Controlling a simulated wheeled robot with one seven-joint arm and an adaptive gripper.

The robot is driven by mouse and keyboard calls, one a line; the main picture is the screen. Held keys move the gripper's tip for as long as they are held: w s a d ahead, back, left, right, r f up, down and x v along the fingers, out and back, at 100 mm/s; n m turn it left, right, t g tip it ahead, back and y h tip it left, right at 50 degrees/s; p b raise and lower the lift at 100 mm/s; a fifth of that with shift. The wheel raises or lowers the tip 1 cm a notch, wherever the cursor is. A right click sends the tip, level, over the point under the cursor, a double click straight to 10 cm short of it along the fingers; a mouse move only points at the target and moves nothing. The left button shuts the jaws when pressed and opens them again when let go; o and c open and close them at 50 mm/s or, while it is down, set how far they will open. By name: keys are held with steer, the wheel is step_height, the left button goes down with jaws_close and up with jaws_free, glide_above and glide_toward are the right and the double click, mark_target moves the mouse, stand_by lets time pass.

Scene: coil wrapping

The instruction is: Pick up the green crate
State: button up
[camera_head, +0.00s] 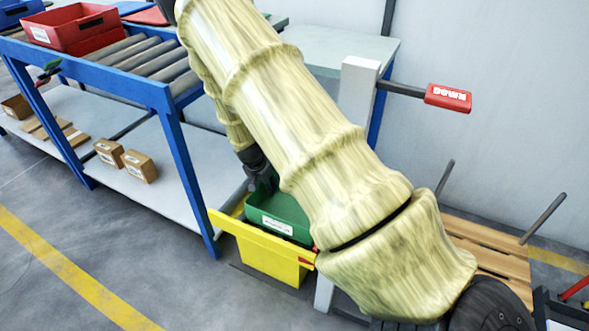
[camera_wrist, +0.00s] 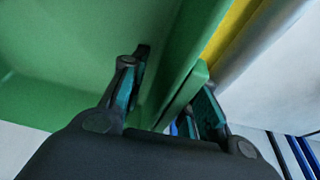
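The green crate (camera_head: 281,208) with a white label sits in a yellow holder (camera_head: 262,252) below the arm in the head view. My gripper (camera_head: 263,184) points down at the crate's far left side, partly hidden by my arm. In the wrist view, the green crate (camera_wrist: 60,55) fills the upper left. There my gripper (camera_wrist: 168,98) has its fingers apart on either side of a crate wall, one on the inner side and one on the outer side. A gap seems to show beside the left finger; contact is hard to tell.
A blue-framed roller table (camera_head: 150,90) with red crates (camera_head: 75,28) stands to the left, small cardboard boxes (camera_head: 138,166) on its lower shelf. A white post with a red "DOWN" sign (camera_head: 447,97) stands behind my arm. A wooden pallet (camera_head: 490,245) lies at right.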

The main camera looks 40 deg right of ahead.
steer(key=shift+r, duration=0.1)
jaws_close()
stand_by(0.4)
